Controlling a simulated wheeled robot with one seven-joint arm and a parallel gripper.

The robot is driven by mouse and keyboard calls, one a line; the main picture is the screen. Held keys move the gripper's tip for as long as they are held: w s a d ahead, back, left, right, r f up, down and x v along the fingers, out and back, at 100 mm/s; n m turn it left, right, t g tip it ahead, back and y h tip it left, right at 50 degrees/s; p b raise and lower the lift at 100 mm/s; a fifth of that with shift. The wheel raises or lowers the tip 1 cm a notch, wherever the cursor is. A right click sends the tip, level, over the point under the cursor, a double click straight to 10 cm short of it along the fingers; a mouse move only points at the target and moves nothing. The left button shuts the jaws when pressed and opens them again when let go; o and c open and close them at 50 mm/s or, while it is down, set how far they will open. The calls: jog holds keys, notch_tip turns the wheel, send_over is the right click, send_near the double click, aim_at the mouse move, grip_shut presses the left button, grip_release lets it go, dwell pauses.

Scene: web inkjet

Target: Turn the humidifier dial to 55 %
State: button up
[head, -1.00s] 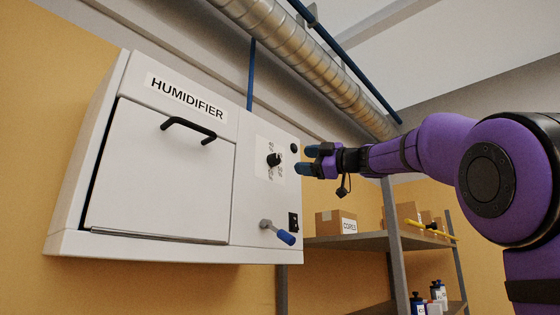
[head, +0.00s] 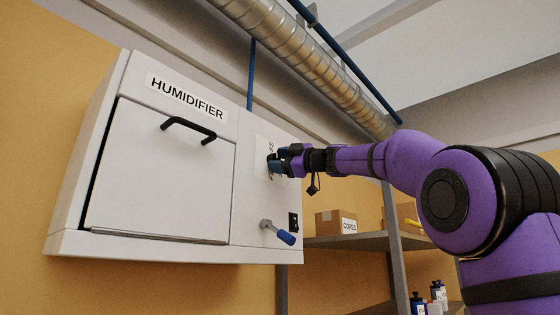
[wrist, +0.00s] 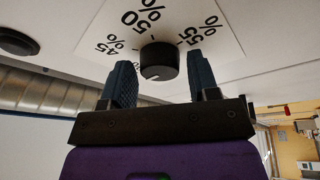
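The humidifier (head: 160,165) is a white wall cabinet with a black-handled door. Its dial (wrist: 159,61) is a round black knob on a white scale plate (wrist: 120,50) in the wrist view. The scale shows 45 %, 50 % and 55 %. A pale pointer mark shows on the knob's lower edge, but I cannot tell which value it indicates. My gripper (wrist: 163,84) is open, one blue finger on each side of the knob and just short of or around it; contact is unclear. In the head view my gripper (head: 278,162) hides the knob.
A blue-gripped lever (head: 278,232) and a black switch (head: 293,221) sit below the dial. A shelf (head: 350,241) with boxes stands to the right. A round black button (wrist: 17,42) is left of the scale in the wrist view.

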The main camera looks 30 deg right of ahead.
jog(key=c, duration=0.6)
